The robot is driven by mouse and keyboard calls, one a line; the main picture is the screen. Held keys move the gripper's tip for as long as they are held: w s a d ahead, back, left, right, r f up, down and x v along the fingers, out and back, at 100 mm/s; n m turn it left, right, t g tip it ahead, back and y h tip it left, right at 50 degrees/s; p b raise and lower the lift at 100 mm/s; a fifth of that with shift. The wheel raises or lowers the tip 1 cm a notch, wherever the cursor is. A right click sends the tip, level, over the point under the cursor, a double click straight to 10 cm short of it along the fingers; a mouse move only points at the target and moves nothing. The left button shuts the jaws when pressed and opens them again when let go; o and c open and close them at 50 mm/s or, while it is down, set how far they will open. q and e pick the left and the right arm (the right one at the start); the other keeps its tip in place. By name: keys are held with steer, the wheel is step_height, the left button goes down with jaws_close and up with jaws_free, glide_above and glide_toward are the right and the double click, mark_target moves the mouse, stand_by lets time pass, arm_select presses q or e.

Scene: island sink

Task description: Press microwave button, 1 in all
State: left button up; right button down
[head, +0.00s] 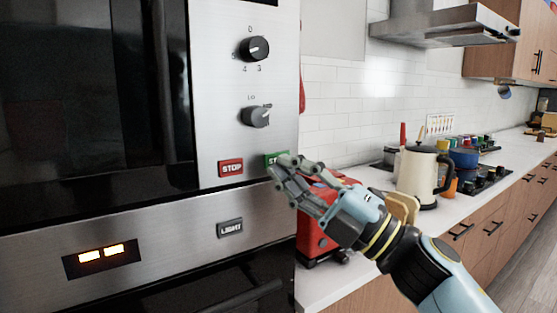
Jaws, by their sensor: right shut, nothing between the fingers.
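The microwave (228,125) fills the left of the head view, with a dark glass door and a steel control panel. The panel has two black knobs, a red STOP button (230,168) and a green button (271,158) marked "ST…", its right part hidden behind my fingers. My right gripper (277,176) is shut and empty, its fingertips at the lower right of the green button. I cannot tell whether they touch it. A grey LIGHT button (229,228) sits on the steel strip below. My left gripper is not in view.
A red appliance (315,235) stands on the counter right beside the microwave, partly behind my right gripper. A cream kettle (418,172) and a blue pot (463,158) are farther right. A range hood (445,25) hangs above.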

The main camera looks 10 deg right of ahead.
steer(key=shift+w, duration=0.1)
steer(key=shift+w+a, duration=0.15)
steer(key=shift+w, duration=0.15)
